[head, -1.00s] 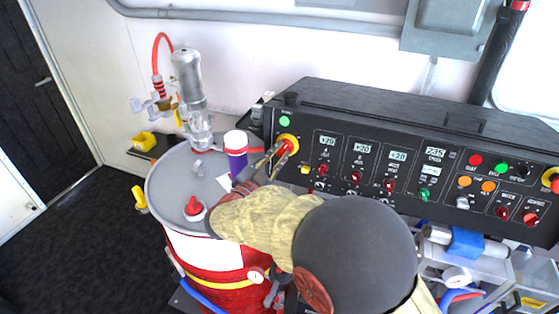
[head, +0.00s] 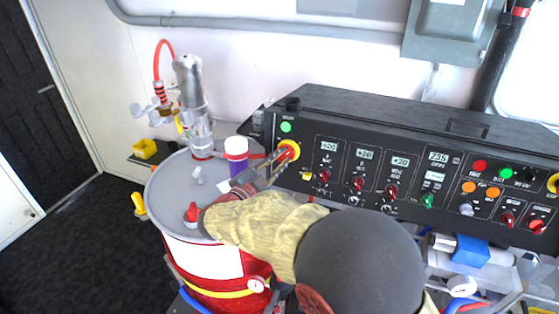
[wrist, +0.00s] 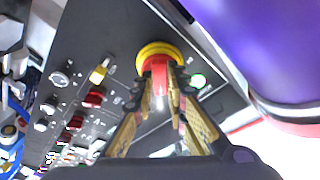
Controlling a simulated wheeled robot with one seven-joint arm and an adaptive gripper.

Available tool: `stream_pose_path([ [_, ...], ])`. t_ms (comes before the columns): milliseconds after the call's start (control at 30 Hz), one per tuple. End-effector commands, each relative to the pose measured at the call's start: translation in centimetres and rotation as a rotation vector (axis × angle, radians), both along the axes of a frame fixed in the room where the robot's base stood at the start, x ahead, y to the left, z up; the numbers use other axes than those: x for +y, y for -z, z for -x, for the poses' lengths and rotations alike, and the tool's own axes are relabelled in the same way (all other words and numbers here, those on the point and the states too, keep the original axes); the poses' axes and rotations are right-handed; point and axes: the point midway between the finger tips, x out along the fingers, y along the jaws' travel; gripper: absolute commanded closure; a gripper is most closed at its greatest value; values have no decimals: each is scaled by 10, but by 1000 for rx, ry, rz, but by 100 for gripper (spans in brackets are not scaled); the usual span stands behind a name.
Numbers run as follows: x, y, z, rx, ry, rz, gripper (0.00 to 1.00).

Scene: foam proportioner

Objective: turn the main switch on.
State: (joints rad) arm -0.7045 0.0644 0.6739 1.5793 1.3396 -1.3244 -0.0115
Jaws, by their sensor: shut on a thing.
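The main switch, a red knob on a round yellow base (head: 292,149), sits at the left end of the black control panel, below a green light (head: 285,127). My gripper (head: 277,160) reaches it from the lower left. In the wrist view the red knob (wrist: 158,68) stands out from its yellow base (wrist: 160,48), and the two tan-padded fingers of my gripper (wrist: 160,88) are shut on its sides. The green light (wrist: 198,81) shows lit to the right of the knob there. The knob's outer end is partly hidden between the fingers.
A purple bottle with a white cap (head: 237,150) stands on the grey drum lid (head: 170,185), close beside my gripper; its purple side (wrist: 265,40) fills the wrist view's upper right. Lit displays and several knobs line the panel (head: 340,108) to the right.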

Motion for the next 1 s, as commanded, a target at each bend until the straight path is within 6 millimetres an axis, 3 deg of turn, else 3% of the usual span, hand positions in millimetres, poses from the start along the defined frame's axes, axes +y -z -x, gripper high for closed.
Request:
stream_pose_path([
  [333, 0, 1, 0, 1, -1, 1, 68],
  [667, 1, 0, 1, 1, -1, 1, 67],
  [833, 11, 0, 16, 1, -4, 0, 67],
  [1000, 28, 0, 46, 1, -5, 0, 67],
])
